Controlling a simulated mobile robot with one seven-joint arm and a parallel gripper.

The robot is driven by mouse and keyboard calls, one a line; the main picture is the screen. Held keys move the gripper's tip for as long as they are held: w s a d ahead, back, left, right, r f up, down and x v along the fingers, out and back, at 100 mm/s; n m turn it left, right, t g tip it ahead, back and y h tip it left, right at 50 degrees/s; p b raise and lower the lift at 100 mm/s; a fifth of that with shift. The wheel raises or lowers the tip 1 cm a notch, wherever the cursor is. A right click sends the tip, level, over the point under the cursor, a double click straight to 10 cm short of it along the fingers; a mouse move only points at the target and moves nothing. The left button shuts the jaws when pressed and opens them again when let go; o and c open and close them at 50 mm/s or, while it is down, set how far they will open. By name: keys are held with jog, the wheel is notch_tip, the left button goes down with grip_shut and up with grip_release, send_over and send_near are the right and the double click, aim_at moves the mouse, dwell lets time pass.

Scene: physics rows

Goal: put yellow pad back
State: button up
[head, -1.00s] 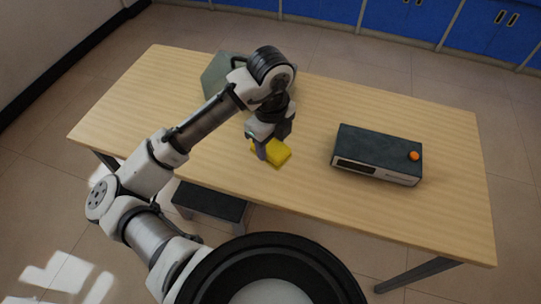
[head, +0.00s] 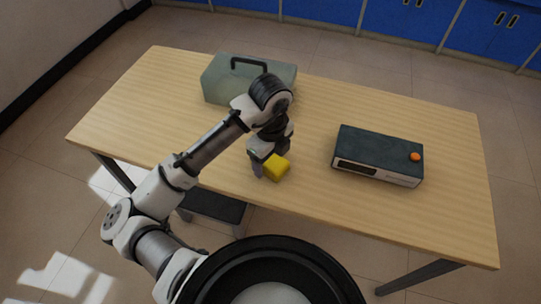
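The yellow pad (head: 277,168) is at my gripper (head: 266,170), near the table's front edge in the head view. One finger shows at the pad's left side, and the other finger is hidden behind the pad or the wrist. The pad has moved along with the gripper, so the gripper appears shut on it. I cannot tell whether the pad touches the table or hangs just above it.
A grey-green case (head: 222,82) with a black handle stands at the back left of the wooden table (head: 420,225). A dark box (head: 375,148) with an orange knob (head: 415,157) sits to the right. The table's left and front right are clear. A dark stool (head: 213,207) is below the front edge.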

aim_at(271, 159)
notch_tip(271, 159, up, 12)
jog(key=shift+p, duration=0.4)
jog(key=shift+r, duration=0.1)
